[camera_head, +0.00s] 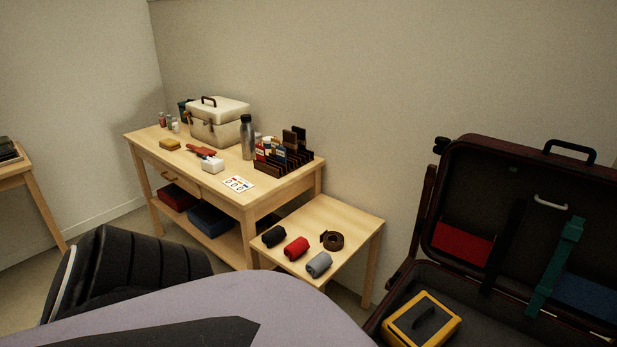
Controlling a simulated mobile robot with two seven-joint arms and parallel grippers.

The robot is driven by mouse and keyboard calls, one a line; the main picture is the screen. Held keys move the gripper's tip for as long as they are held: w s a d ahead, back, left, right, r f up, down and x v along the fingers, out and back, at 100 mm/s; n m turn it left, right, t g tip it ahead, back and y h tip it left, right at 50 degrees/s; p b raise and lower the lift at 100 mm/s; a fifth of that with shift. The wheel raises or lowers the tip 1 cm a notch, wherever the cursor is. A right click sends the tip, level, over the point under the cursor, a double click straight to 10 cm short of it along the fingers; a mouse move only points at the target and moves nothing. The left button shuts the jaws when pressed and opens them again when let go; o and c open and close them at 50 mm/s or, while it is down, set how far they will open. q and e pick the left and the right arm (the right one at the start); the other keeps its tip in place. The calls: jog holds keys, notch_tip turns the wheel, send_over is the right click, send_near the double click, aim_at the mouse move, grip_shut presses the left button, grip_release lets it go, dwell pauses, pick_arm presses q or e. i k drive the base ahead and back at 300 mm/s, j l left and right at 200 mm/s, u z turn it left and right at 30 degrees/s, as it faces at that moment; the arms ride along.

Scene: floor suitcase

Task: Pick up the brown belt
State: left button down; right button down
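The brown belt (332,241) lies coiled on the small low wooden table (343,217), toward its right side. A red roll (296,247) and a grey roll (319,264) lie just to its left and front, apart from it. A black roll (273,236) lies farther left on the same table. Neither of my grippers shows in the head view, so I cannot see whether they hold anything.
An open suitcase (455,150) with a yellow-edged case (422,319) stands at the right. A longer wooden table (277,196) carries a cream box (217,122), a bottle (247,137) and a rack (283,160). My own body covers the lower left.

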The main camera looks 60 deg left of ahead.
aim_at(326, 238)
jog(key=k+j+u, duration=0.1)
jog(key=u, duration=1.7)
jog(key=j+z, duration=0.1)
jog(key=z, duration=0.4)
jog(key=j+z, duration=0.1)
jog(key=z, duration=0.4)
jog(key=i+j+z, duration=0.1)
jog(key=z, duration=0.35)
jog(key=k+j+z, duration=0.1)
jog(key=j+z, duration=0.25)
jog(key=k+j+z, duration=0.1)
jog(key=j+z, duration=0.2)
jog(key=k+j+z, duration=0.2)
jog(key=j, duration=0.2)
jog(key=k+j+z, duration=0.2)
jog(key=j, duration=0.15)
jog(key=k+j, duration=0.25)
jog(key=j, duration=0.2)
jog(key=k+j+z, duration=0.1)
jog(key=k+j, duration=0.15)
jog(key=j, duration=0.25)
jog(key=k+j, duration=0.3)
jog(key=j, duration=0.15)
jog(key=z, duration=0.05)
